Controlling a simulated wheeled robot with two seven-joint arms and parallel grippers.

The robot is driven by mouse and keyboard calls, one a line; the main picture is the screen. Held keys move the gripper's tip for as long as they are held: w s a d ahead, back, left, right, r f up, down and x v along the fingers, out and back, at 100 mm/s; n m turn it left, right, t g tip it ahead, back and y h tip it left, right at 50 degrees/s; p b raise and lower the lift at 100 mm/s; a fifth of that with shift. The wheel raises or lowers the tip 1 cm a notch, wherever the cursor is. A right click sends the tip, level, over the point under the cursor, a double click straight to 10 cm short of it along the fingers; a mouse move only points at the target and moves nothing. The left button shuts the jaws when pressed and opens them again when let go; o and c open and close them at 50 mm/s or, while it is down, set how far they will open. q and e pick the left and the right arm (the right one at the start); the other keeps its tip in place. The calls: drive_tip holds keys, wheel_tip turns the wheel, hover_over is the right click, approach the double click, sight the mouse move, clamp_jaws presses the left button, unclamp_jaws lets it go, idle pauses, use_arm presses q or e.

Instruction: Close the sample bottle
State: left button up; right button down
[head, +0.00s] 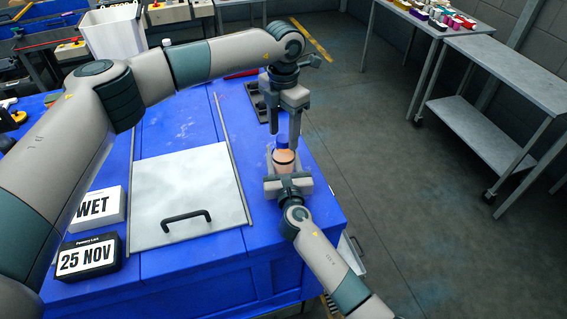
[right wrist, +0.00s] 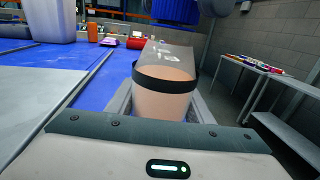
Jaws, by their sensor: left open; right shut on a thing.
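The sample bottle (head: 284,159) stands upright near the table's right edge, with peach-coloured contents and a black band. It fills the middle of the right wrist view (right wrist: 163,98). My right gripper (head: 286,176) is shut on its lower part from the near side.
A grey lid with a black handle (head: 187,216) covers the table's middle. A WET sign (head: 100,206) and a 25 NOV sign (head: 88,257) stand at left. A dark tray (head: 254,99) lies behind the bottle. Open floor separates the table from a grey cart (head: 500,75).

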use_arm(q)
wheel_tip(320, 180, up, 12)
drive_tip(key=shift+f, duration=0.25)
idle(0.3)
use_arm(e)
drive_tip(key=c, duration=0.8)
unclamp_jaws()
drive_tip(key=shift+s, duration=0.1)
use_arm(q)
wheel_tip(320, 180, down, 3)
drive_tip(key=b, duration=0.2)
drive_tip(key=shift+r+b, duration=0.1)
drive_tip(key=shift+b, duration=0.25)
use_arm(e)
drive_tip(key=s+d, duration=0.1)
drive_tip(key=s, duration=1)
drive_tip(key=s+d, duration=0.1)
drive_tip(key=s, duration=0.5)
drive_tip(key=shift+d, duration=0.3)
